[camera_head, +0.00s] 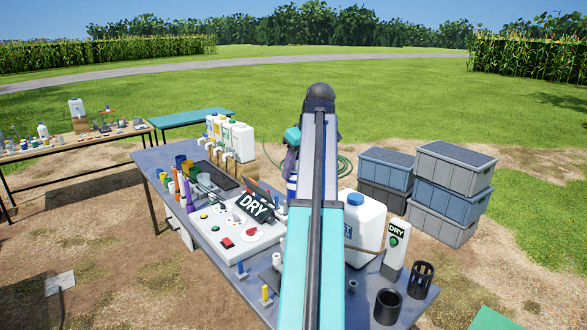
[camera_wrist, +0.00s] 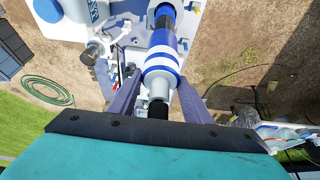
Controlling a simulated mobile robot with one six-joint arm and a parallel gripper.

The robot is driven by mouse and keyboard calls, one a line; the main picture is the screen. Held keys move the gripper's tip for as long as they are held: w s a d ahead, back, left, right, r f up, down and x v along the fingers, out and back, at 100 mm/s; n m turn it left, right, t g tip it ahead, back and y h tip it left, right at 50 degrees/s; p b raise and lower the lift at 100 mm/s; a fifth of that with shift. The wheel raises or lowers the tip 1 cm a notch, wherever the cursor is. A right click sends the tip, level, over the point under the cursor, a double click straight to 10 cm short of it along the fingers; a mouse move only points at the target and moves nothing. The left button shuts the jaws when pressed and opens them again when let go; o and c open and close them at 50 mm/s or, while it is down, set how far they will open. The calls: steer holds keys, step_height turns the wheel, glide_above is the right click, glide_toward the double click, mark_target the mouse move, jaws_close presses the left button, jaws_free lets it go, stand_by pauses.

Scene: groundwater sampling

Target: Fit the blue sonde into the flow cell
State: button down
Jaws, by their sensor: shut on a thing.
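The blue sonde (camera_wrist: 161,68), a cylinder with blue and white bands and a dark end, lies between the two dark fingers of my gripper (camera_wrist: 159,80) in the wrist view. My gripper is shut on it. The sonde stretches away from the wrist toward the top of that view. In the head view my arm covers most of the gripper. A blue and white banded piece (camera_head: 292,187) shows just left of the arm, apparently the sonde. I cannot pick out the flow cell with certainty; the arm hides the middle of the workbench (camera_head: 215,270).
A second DRY device (camera_head: 396,245), a black cup (camera_head: 387,306) and a black cage (camera_head: 421,279) are at the right. Stacked crates (camera_head: 452,168) stand behind.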

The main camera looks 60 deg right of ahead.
steer(key=shift+f, duration=0.35)
stand_by(0.3)
steer(key=c, duration=0.9)
jaws_free()
steer(key=shift+c, duration=0.2)
steer(key=shift+r, duration=0.5)
steer(key=shift+s+r+b, duration=0.2)
steer(key=shift+r+b, duration=0.2)
steer(key=shift+r, duration=0.15)
steer(key=b+v, duration=0.4)
steer(key=v, duration=0.7)
steer(key=shift+a, duration=0.1)
steer(key=shift+s+f, duration=0.1)
steer(key=shift+s, duration=0.05)
